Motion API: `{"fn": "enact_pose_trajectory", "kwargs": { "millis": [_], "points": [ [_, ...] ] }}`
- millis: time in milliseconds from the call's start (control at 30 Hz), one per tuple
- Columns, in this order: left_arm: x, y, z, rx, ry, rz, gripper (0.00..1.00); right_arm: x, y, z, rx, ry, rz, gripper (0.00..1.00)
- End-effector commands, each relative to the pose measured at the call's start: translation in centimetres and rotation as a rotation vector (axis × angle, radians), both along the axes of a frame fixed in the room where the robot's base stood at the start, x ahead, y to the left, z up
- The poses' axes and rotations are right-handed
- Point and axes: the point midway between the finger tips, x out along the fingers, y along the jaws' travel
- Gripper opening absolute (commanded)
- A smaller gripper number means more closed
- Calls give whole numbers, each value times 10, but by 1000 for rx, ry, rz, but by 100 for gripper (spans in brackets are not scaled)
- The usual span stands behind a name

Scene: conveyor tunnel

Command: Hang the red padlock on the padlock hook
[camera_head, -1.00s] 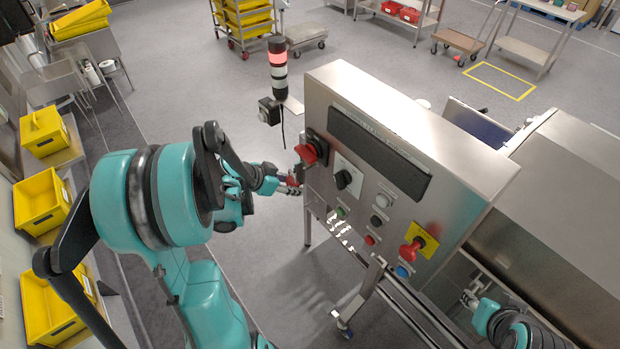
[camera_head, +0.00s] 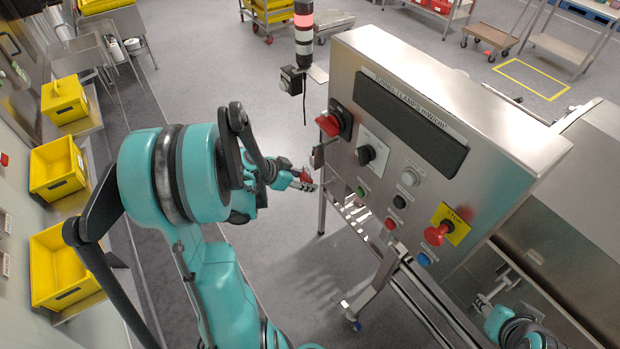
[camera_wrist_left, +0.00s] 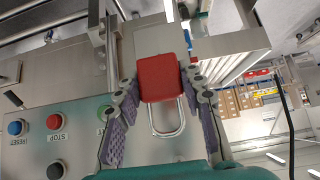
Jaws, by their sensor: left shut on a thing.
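The red padlock (camera_wrist_left: 160,78) is between the fingers of my left gripper (camera_wrist_left: 164,90) in the left wrist view. Its silver shackle (camera_wrist_left: 168,131) shows as a closed-looking loop toward the bottom of that view. In the head view my left gripper (camera_head: 302,181) is shut on the padlock, a little left of the steel control panel (camera_head: 480,130) and apart from it. A grey plate (camera_head: 318,156) sticks out at the panel's left edge; I cannot tell whether it is the padlock hook. My right gripper (camera_head: 486,301) is small at lower right, its opening unclear.
The panel carries a red rotary switch (camera_head: 328,124), a black knob (camera_head: 365,155), several buttons and a red stop button (camera_head: 436,235). A signal tower (camera_head: 304,40) stands behind its left side. Yellow bins (camera_head: 57,168) line the left. The floor between is clear.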

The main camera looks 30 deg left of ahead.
Motion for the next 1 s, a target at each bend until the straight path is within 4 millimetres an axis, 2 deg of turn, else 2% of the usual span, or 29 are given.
{"fn": "enact_pose_trajectory", "kwargs": {
  "millis": [33, 100, 200, 333, 567, 1000],
  "points": [
    [-2, 2, -28, -1, 0, 2, 0, 0, 0, -26, 0, 0, 0, 40],
    [-6, 3, -47, -1, 0, 2, 0, 0, 0, -43, 0, 0, 0, 40],
    [-9, 4, -70, -1, 1, 1, 0, 0, 0, -62, 0, 0, 0, 40],
    [-13, 5, -88, 0, 1, 1, 0, 0, 0, -78, 0, 0, 0, 40],
    [-12, 4, -96, 0, 1, -1, 0, 0, 0, -83, 0, 0, 0, 40],
    [17, -8, -95, 0, 1, -1, 0, 0, 0, -76, 0, 0, 0, 40]
  ]
}}
